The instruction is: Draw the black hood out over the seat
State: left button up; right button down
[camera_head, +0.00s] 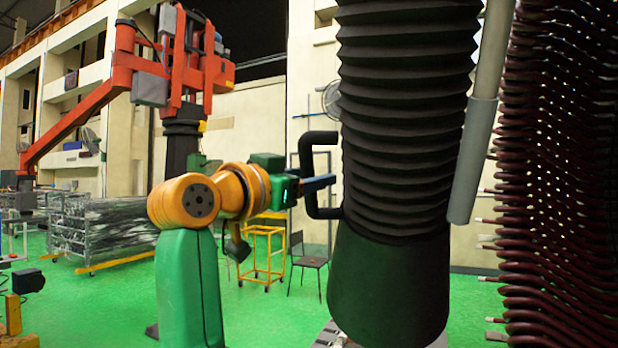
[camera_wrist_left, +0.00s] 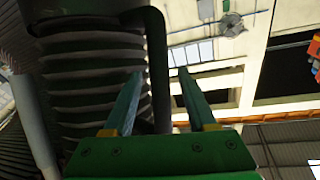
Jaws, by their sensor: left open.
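The black hood (camera_head: 388,282) is a dark cone at the lower end of a ribbed black hose (camera_head: 405,120), which hangs upright. A black bracket-shaped handle (camera_head: 308,160) stands out from its left side. My left gripper (camera_head: 333,180) is at the handle with its blue fingers pointing right. In the left wrist view the fingers (camera_wrist_left: 160,73) are apart, and the handle's dark bar (camera_wrist_left: 158,60) shows between them; contact cannot be told. A chair (camera_head: 308,262) with a dark seat stands behind, left of the hood. My right gripper is not in view.
A grey pipe (camera_head: 475,150) runs beside the hose on its right. A large stack of dark red coils (camera_head: 560,180) fills the right edge. A yellow frame (camera_head: 262,250) stands beside the chair. The green floor (camera_head: 270,320) is open at lower left.

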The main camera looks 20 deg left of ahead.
pick_arm(q)
jog(key=r+b+v, duration=0.1)
jog(key=b+v, duration=0.3)
jog(key=v, duration=0.3)
jog(key=shift+f+b, duration=0.3)
jog(key=shift+f, duration=0.2)
jog(key=shift+f, duration=0.1)
